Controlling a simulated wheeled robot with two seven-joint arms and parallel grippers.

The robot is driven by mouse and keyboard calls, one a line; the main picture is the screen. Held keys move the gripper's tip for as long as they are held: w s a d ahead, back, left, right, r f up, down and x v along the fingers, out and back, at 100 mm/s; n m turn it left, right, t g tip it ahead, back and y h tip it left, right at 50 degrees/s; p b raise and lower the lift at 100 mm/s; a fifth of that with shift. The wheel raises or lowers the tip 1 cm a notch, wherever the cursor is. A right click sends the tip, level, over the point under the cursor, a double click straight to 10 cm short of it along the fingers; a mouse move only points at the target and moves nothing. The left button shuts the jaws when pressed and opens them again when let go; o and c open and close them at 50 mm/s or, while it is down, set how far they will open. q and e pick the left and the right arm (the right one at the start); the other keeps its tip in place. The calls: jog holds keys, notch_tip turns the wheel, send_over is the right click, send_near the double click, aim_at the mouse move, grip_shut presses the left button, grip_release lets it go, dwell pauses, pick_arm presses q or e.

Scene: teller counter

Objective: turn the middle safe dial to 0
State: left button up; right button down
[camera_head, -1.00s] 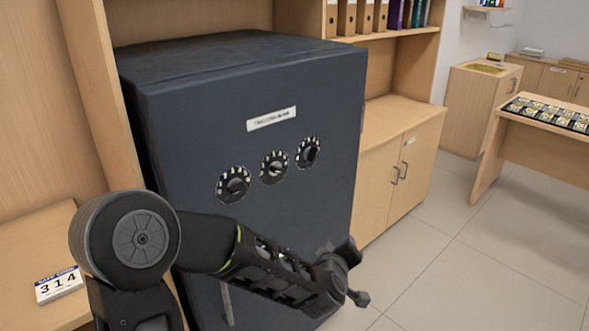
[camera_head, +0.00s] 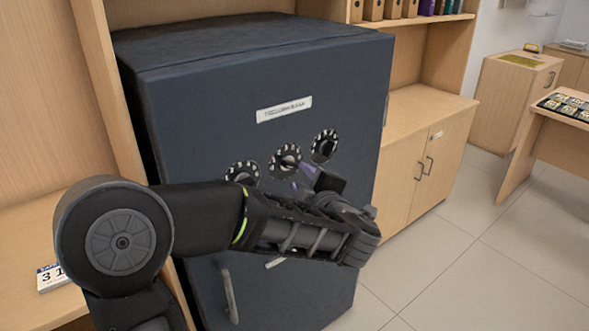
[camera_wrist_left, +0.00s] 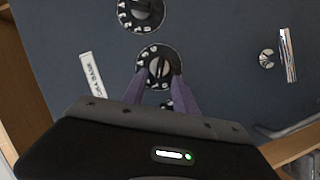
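The dark safe (camera_head: 190,110) has three round black dials with white marks on its door. The middle dial (camera_head: 285,160) is partly covered by my left gripper (camera_head: 300,185) in the head view. In the left wrist view, the middle dial (camera_wrist_left: 158,66) shows its knob between the two purple fingertips of my left gripper (camera_wrist_left: 159,76). The fingers are apart, one on each side of the knob; I cannot tell whether they touch it. The number at its pointer is too small to read. My right gripper is not in view.
The other dials are the lower-left dial (camera_head: 242,172) and upper-right dial (camera_head: 324,146). A safe handle (camera_head: 228,290) stands out below. A number card (camera_head: 47,279) lies on the left desk, partly hidden by my arm. A wooden cabinet (camera_head: 405,120) stands right of the safe.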

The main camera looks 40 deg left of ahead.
aim_at(293, 168)
pick_arm(q)
jog(key=x, duration=0.6)
jog(key=shift+w+a, duration=0.15)
jog(key=shift+w, duration=0.05)
grip_shut()
dwell(0.4)
